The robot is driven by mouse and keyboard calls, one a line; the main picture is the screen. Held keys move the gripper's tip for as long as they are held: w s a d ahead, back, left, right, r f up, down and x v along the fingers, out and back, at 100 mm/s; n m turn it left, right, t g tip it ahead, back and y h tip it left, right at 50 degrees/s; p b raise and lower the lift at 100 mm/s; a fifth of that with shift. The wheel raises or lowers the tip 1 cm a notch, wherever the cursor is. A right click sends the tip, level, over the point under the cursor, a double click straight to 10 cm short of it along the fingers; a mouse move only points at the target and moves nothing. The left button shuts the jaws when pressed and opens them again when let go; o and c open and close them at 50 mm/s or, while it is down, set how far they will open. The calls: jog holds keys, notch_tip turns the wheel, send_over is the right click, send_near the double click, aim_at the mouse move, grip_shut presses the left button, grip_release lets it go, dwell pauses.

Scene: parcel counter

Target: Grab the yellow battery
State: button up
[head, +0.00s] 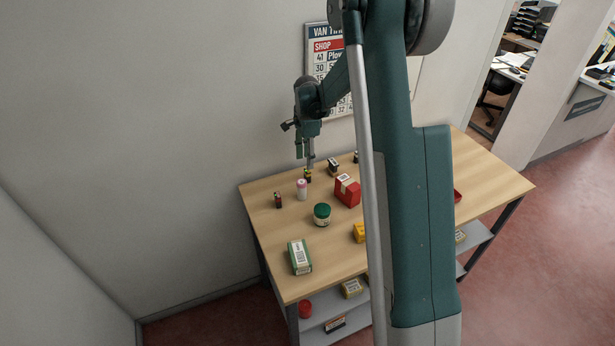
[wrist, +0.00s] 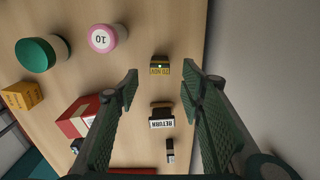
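A small yellow-and-black block, which looks like the yellow battery (wrist: 160,70), stands on the wooden counter in the wrist view, its printed yellow side showing. It is small in the head view (head: 308,176), near the far left part of the counter. My gripper (wrist: 159,76) is open, with a green finger on each side of the block in the picture and nothing held. In the head view my gripper (head: 305,154) points down above the block. I cannot tell the exact gap between fingertips and block.
A pink-and-white cylinder (wrist: 107,38) and a green-lidded jar (wrist: 42,54) stand to one side. A black RETURN stamp (wrist: 162,116) and a red box (wrist: 78,116) are nearby. A green box (head: 300,257) lies at the counter's (head: 270,232) front left. A wall is behind.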

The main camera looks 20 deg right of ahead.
aim_at(307, 171)
jog(key=shift+f, duration=1.2)
jog(key=shift+f, duration=0.15)
jog(key=shift+d+f, duration=0.1)
jog(key=shift+f, duration=2.35)
jog(key=c, duration=1)
